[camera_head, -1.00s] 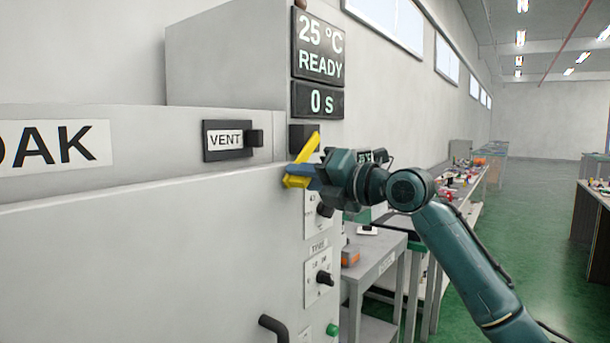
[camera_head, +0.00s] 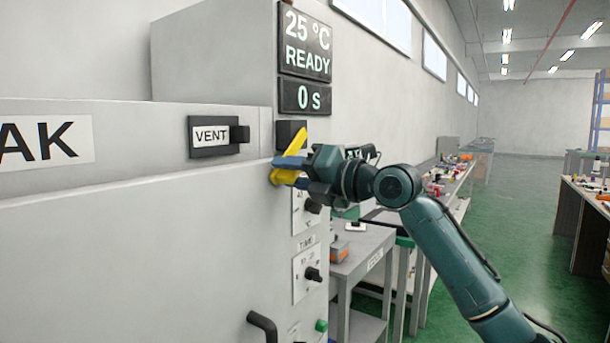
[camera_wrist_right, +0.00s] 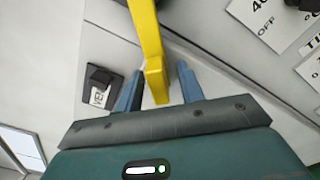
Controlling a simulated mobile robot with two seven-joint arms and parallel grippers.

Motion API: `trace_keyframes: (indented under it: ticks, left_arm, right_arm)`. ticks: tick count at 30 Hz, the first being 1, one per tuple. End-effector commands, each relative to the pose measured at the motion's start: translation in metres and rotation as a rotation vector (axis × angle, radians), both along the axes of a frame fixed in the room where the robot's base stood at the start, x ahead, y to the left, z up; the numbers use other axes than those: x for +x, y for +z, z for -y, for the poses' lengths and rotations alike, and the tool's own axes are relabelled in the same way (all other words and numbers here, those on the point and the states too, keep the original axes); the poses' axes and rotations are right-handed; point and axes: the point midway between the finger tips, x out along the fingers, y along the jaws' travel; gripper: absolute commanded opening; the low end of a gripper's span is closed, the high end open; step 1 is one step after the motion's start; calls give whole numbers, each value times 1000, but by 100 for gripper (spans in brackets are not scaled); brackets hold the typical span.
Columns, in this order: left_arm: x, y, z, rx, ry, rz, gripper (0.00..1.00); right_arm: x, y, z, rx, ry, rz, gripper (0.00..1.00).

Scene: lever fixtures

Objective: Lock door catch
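The door catch is a yellow lever (camera_head: 300,143) on the front right edge of the grey cabinet (camera_head: 140,230), tilted with its upper end to the right in the head view. My right gripper (camera_head: 287,162) is at the lever, one blue finger showing across it. In the right wrist view the yellow lever (camera_wrist_right: 153,60) reaches down between the two blue fingers of my right gripper (camera_wrist_right: 158,88). The fingers are apart, with gaps on both sides of the lever. The lever's mount is partly hidden. My left gripper is in neither view.
A VENT slider (camera_head: 215,136) sits left of the catch, and a display (camera_head: 305,45) above it. Dark knobs (camera_head: 313,274) and a dark bent handle (camera_head: 262,325) are below. A grey bench (camera_head: 365,250) stands right of the cabinet.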

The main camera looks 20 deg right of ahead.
Motion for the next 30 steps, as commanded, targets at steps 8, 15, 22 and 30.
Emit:
trace_keyframes:
  ticks: [8,15,22,30]
  left_arm:
    - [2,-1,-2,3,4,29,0]
    - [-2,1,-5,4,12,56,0]
    - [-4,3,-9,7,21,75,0]
    - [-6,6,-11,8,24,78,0]
  right_arm:
    - [-35,-3,29,-5,-6,2,38]
    - [-76,-3,61,-4,-5,0,38]
    - [-99,-2,78,-2,-3,-1,38]
    - [-103,0,80,-2,-1,-1,38]
